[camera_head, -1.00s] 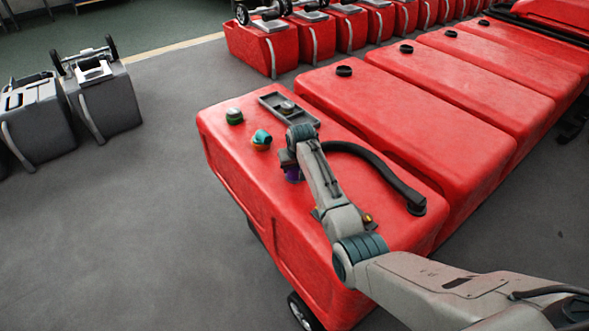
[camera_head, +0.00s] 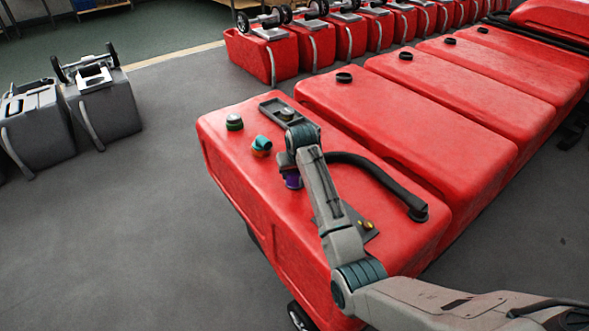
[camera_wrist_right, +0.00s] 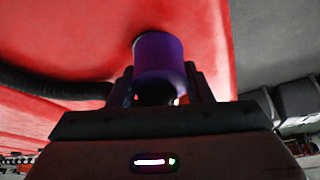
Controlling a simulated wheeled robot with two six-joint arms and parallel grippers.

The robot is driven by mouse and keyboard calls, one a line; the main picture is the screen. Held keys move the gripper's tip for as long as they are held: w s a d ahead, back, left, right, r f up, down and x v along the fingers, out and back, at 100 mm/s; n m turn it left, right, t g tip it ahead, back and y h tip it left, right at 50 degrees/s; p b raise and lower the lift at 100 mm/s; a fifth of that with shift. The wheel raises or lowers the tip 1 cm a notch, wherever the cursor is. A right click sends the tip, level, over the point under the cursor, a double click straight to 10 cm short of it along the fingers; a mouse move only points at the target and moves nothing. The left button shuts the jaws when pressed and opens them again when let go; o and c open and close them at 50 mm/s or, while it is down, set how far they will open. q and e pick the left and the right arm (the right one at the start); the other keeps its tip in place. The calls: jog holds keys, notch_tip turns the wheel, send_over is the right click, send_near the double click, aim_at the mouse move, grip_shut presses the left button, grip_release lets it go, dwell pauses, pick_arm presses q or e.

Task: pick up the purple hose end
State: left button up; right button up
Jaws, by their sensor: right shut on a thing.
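The purple hose end (camera_head: 293,181) shows as a small patch on top of the nearest red tank (camera_head: 240,200), partly hidden by my right wrist. In the right wrist view the purple hose end (camera_wrist_right: 158,58) is large and sits between the two fingers. My right gripper (camera_wrist_right: 160,88) is shut on it. In the head view my right gripper (camera_head: 289,170) is mostly hidden behind its own wrist. The purple end is at the tank's top surface; whether it is clear of that surface I cannot tell. My left gripper is not in view.
A black hose (camera_head: 375,170) arches over the same tank beside my arm. A green-capped knob (camera_head: 234,122), a teal and orange fitting (camera_head: 261,146) and a grey tray (camera_head: 270,104) are nearby. More red tanks (camera_head: 410,110) stand behind.

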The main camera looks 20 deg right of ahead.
jog(key=s+a+r+p, duration=0.3)
jog(key=s+r, duration=0.1)
jog(key=s, duration=0.7)
jog(key=shift+s+a+p, duration=0.2)
jog(key=shift+s+p, duration=0.1)
jog(key=shift+s, duration=0.05)
dwell(0.5)
